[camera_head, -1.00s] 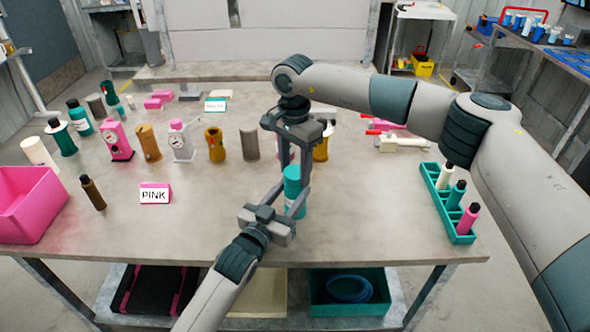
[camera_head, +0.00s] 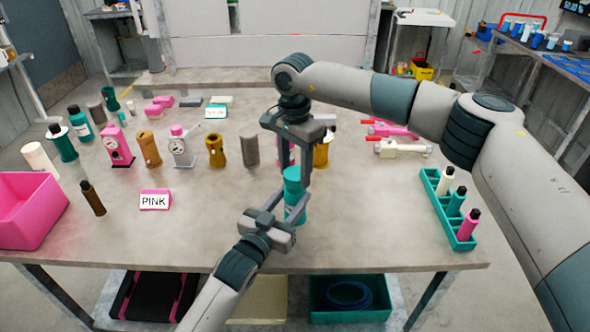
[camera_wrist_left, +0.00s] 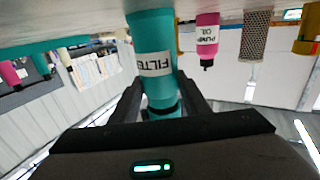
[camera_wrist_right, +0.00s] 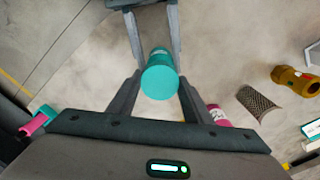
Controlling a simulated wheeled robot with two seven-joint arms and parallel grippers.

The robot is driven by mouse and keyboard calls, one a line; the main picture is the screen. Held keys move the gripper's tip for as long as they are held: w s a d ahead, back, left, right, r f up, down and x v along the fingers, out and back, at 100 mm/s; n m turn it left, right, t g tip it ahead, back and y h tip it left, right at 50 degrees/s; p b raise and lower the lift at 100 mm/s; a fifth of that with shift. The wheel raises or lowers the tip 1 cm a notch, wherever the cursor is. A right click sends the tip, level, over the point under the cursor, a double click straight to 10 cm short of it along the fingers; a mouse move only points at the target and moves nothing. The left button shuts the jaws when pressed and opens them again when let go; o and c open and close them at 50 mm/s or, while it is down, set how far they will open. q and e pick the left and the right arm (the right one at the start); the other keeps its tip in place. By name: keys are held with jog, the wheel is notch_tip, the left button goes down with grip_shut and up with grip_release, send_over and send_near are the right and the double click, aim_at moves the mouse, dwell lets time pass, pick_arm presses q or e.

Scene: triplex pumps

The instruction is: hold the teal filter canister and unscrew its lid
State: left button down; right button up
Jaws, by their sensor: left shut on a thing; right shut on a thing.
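The teal filter canister (camera_head: 295,206) stands upright near the front middle of the table. My left gripper (camera_head: 289,214) is shut around its body from the front. In the left wrist view the canister's white FILTER label (camera_wrist_left: 156,64) shows between table and fingers. My right gripper (camera_head: 294,180) comes down from above and is shut on the teal lid (camera_head: 292,173). The right wrist view looks down on the round lid (camera_wrist_right: 160,82) between the right fingers, with the left fingers beside the body beyond. The lid looks seated on the body; any gap there cannot be seen.
A PINK sign (camera_head: 154,200) and a dark brown bottle (camera_head: 92,198) stand left, beside a pink bin (camera_head: 28,212). A teal rack (camera_head: 432,206) with bottles is at right. Several pumps and bottles stand behind the canister. The table's front middle is mostly clear.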

aim_at(295, 173)
pick_arm(q)
jog(key=shift+f, duration=0.1)
pick_arm(e)
jog(key=shift+r, duration=2)
pick_arm(q)
jog(key=c, duration=0.9)
grip_release()
jog(key=b+v, duration=0.1)
jog(key=v, duration=1.1)
pick_arm(e)
jog(key=shift+f, duration=0.75)
